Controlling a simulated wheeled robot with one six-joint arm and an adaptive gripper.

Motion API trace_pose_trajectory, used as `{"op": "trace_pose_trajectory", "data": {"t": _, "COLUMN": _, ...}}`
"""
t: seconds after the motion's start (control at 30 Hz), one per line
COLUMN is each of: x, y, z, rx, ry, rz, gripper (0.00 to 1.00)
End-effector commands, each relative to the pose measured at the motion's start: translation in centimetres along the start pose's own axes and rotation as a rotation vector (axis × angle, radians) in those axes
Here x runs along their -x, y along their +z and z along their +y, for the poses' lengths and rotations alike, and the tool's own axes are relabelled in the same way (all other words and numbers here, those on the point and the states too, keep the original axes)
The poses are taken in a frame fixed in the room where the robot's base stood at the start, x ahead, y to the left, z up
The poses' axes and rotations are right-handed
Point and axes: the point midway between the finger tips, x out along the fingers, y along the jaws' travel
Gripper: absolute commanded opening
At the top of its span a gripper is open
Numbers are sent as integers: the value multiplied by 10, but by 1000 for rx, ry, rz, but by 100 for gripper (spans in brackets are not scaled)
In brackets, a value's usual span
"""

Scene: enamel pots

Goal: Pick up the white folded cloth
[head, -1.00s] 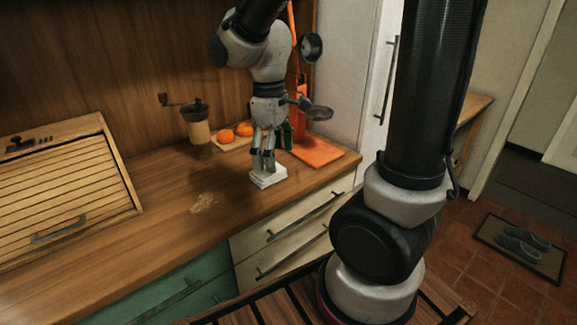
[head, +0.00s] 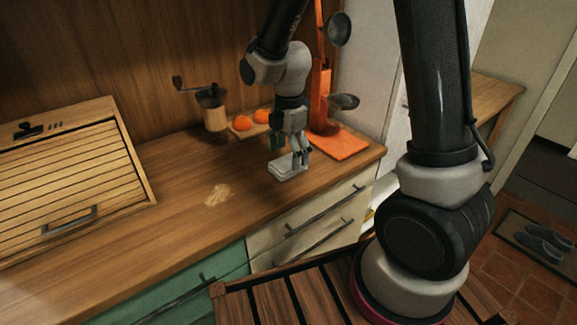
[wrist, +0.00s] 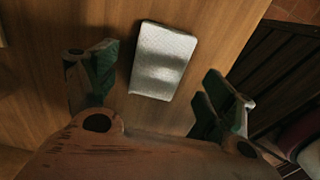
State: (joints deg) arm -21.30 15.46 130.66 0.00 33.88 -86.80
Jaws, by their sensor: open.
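The white folded cloth (head: 284,170) lies flat on the wooden counter, near its front edge. In the wrist view the cloth (wrist: 162,60) shows whole, a pale textured rectangle slightly tilted. My gripper (head: 290,158) is over the cloth in the head view and covers part of it. In the wrist view my gripper (wrist: 155,95) has its two green-padded fingers wide apart, one to each side of the cloth's lower end. Nothing is between them in their grip. The exact height of the fingertips over the cloth is hard to tell.
An orange stand (head: 338,143) with hanging ladles is right behind the cloth. Two oranges (head: 242,123) on a board and a coffee grinder (head: 213,108) stand at the back. A bread box (head: 70,190) is at left. The counter left of the cloth is free, with a pale stain (head: 217,194).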

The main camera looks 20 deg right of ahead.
Motion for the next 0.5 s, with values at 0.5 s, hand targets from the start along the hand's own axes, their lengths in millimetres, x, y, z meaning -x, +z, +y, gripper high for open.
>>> {"op": "trace_pose_trajectory", "data": {"t": 0.5, "x": -28, "y": 0, "z": 0, "rx": -1, "ry": 0, "rz": 0, "gripper": 70}}
